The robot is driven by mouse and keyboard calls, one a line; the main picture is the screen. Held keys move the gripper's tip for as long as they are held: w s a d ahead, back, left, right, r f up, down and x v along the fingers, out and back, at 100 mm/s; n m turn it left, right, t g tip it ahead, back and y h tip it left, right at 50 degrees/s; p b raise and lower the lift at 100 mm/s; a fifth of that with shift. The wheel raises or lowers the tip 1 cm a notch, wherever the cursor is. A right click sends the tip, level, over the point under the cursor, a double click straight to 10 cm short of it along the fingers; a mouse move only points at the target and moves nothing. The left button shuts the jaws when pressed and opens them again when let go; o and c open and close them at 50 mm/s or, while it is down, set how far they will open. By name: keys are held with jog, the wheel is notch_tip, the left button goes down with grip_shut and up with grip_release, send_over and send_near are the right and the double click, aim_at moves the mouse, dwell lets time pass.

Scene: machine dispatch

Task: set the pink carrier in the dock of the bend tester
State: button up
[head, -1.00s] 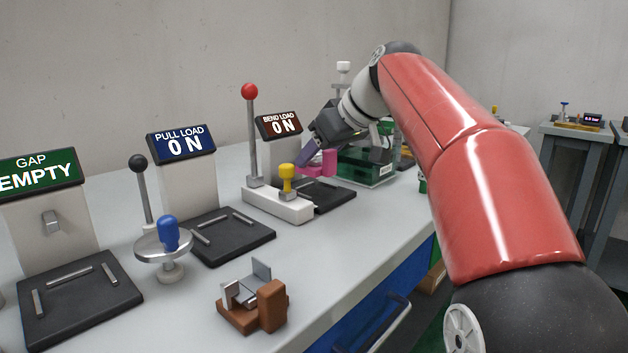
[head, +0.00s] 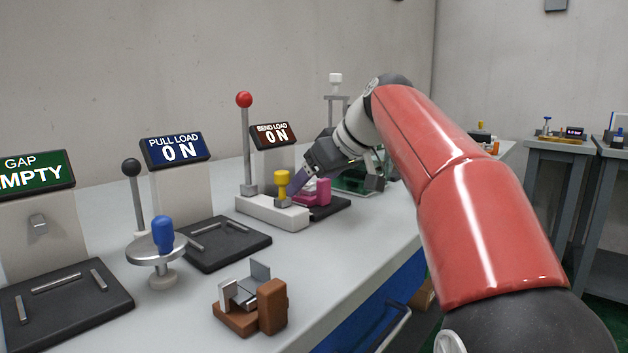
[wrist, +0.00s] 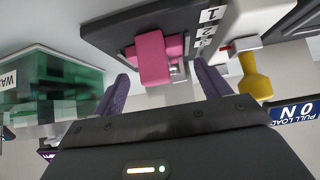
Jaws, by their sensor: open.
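The pink carrier (head: 322,188) sits on the dark dock plate (head: 334,209) of the bend tester, under the BEND LOAD ON sign (head: 273,135). In the wrist view the carrier (wrist: 152,58) is on the dark plate (wrist: 105,30), near its printed edge. My gripper (wrist: 161,72) is open, with its purple fingers on either side of the carrier and gaps visible. In the head view one purple finger of my gripper (head: 300,178) shows beside the carrier. How the carrier's underside meets the dock is hidden.
A red-knobbed lever (head: 244,100) and a yellow-handled part (head: 283,184) on a white block stand left of the dock. A green clear-sided box (wrist: 55,85) is close on the other side. The pull tester's plate (head: 215,245) is bare apart from its bars.

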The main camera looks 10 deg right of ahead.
jog(key=p+v, duration=0.1)
jog(key=v, duration=1)
jog(key=shift+s+d+r, duration=0.2)
jog(key=shift+s+r, duration=0.05)
jog(key=shift+r, duration=0.05)
